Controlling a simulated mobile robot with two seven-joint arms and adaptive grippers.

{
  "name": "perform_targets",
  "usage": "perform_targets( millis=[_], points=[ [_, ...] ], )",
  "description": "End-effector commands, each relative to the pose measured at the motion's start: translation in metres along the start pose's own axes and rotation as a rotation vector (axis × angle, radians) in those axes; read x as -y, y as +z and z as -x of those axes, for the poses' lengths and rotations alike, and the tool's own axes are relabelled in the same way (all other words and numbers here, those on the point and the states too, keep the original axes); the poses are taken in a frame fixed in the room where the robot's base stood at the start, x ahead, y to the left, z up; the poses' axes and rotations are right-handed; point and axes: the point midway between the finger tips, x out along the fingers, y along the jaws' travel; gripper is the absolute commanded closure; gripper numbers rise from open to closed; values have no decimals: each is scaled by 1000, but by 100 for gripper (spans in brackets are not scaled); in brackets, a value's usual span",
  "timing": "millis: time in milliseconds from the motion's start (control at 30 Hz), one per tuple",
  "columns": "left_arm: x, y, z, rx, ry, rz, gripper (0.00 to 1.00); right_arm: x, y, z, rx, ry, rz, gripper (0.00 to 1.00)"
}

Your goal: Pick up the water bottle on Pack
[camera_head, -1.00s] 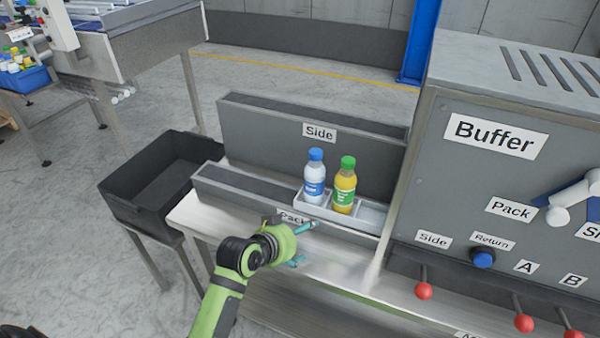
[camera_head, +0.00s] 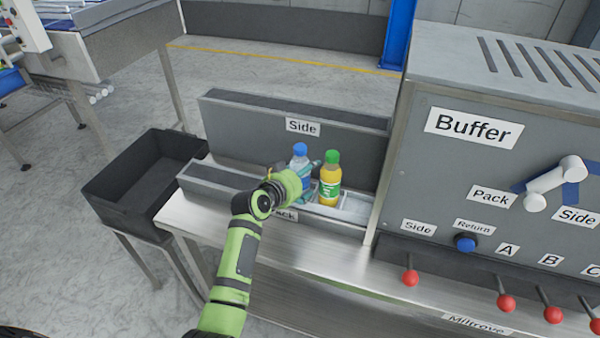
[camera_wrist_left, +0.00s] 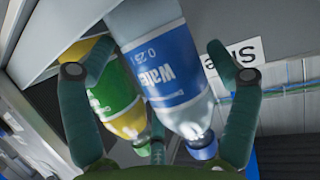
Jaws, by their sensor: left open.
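The water bottle (camera_head: 300,160), clear with a blue cap and blue label, stands on the Pack tray (camera_head: 345,214), partly hidden by my left gripper. My left gripper (camera_head: 308,181) is at the bottle, its fingers open. In the left wrist view the water bottle (camera_wrist_left: 165,70) lies between the two open fingers, with gaps on both sides. A yellow juice bottle (camera_head: 329,183) with a green cap and green label stands just right of the water bottle. It also shows in the left wrist view (camera_wrist_left: 118,98), behind the left finger. My right gripper is not in view.
The grey Side wall (camera_head: 250,128) rises behind the bottles. A black bin (camera_head: 120,205) stands left of the bench. The Buffer cabinet (camera_head: 480,165) with red-knobbed levers (camera_head: 410,277) stands to the right. The steel bench front (camera_head: 300,259) is clear.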

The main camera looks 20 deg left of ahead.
Motion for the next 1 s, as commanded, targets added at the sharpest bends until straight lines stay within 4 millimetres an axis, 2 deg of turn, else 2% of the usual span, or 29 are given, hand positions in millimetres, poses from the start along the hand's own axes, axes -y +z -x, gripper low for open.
perform_targets(
  millis=[267,367,400,433,767,867,1000],
  points=[
    [0,0,-3,0,0,0,12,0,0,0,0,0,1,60],
    [0,0,-2,0,0,0,48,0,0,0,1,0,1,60],
    [0,0,-2,0,0,0,64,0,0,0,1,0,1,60],
    [0,0,-2,1,0,0,70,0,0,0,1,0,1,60],
    [0,-4,-1,-3,-1,-2,71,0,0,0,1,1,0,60],
    [0,-15,3,-6,-1,-4,71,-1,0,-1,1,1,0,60],
    [0,-41,13,-10,-1,-6,71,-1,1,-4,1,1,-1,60]
  ],
)
